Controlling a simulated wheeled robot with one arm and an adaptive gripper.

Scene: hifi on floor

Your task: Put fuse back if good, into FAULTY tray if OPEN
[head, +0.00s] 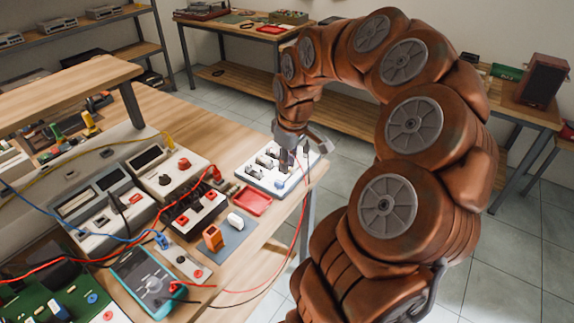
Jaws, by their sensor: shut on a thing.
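My gripper (291,153) is at the white block (255,177) near the table's right edge. It points down over the block's right part. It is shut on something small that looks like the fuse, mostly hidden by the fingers. I cannot tell whether the fuse touches the block. Dark and grey fittings stand on the block. A small red tray (252,201) lies in front of the block; I see no fuse in it, and any label is unreadable. A teal meter (147,281) with red and black leads lies at the front; its reading is not legible.
A red lead and a dark lead hang close to my gripper. An orange item (212,238) and a white item (235,221) stand on a grey mat (226,244). Bench instruments (93,200) and cables crowd the left. Floor is free beyond the table's right edge.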

